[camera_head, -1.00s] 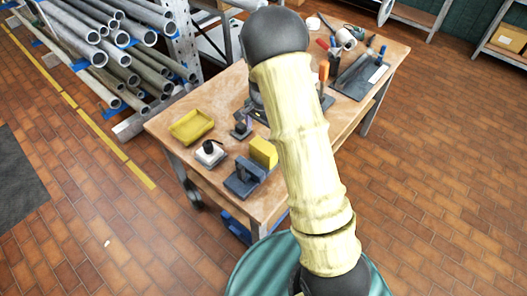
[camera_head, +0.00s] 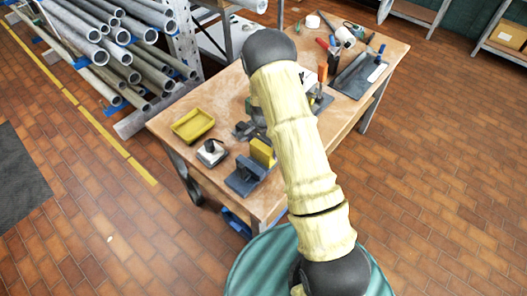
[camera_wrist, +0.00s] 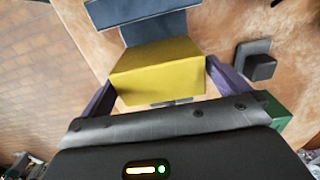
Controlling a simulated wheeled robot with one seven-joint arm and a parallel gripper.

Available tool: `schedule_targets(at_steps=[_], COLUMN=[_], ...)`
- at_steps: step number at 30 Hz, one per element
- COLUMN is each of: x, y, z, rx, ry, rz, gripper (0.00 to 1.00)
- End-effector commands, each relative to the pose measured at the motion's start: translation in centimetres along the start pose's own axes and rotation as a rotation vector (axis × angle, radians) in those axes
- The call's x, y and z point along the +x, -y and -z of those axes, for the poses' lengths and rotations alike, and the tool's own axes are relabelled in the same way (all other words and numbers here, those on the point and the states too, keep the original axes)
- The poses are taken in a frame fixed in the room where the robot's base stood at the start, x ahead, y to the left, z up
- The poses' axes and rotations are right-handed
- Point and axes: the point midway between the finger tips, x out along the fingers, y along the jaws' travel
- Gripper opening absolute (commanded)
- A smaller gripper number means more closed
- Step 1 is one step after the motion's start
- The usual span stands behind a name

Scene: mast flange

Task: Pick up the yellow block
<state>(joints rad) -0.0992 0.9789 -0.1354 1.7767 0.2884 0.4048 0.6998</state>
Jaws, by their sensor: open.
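The yellow block (camera_head: 262,152) stands on the wooden workbench (camera_head: 215,105), beside a blue-grey angled fixture (camera_head: 245,177). My forearm covers part of the area to its right. In the wrist view the yellow block (camera_wrist: 158,72) fills the space ahead of my gripper (camera_wrist: 159,76). The purple fingers are apart, one on each side of the block's near part. I cannot tell whether either finger touches it. The blue-grey fixture (camera_wrist: 140,22) shows just beyond the block.
A yellow tray (camera_head: 193,125) and a small white-and-black item (camera_head: 211,153) lie left of the block. In the wrist view a dark square piece (camera_wrist: 255,62) sits to the right. Tools and a dark plate (camera_head: 360,75) occupy the bench's far end. A pipe rack stands behind left.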

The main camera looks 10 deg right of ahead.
Motion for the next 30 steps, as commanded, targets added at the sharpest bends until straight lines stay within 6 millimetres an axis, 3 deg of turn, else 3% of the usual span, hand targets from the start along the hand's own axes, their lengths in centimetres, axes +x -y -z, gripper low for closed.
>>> schedule_targets(at_steps=[18, 30], x=[5.0, 5.1], y=[-0.1, -0.2], z=[0.2, 0.3], rx=[0.0, 0.003], ry=[0.001, 0.0], rz=[-0.001, 0.0], gripper=[1.0, 1.0])
